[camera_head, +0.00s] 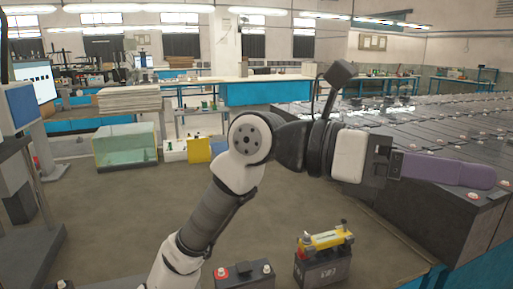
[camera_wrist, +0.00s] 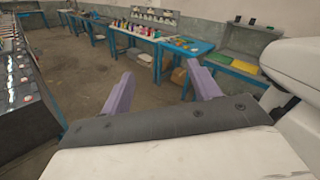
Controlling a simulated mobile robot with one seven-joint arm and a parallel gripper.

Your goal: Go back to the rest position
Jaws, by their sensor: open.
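My gripper (camera_head: 440,169) is raised and stretched out to the right in the head view, level with the near end of the battery rows. In the wrist view its two purple fingers (camera_wrist: 160,92) stand wide apart with nothing between them. The head view shows the fingers nearly edge-on, so the gap does not show there. The fingers appear in front of the batteries (camera_head: 440,120) on the right; I cannot tell how far apart they are in depth.
A battery with a yellow device (camera_head: 325,240) on top stands at the bottom, beside another battery (camera_head: 245,275). Battery rows fill the right, and also show at the wrist view's left edge (camera_wrist: 25,100). A glass tank (camera_head: 126,146) stands at left. Open floor (camera_head: 110,210) lies left of my arm.

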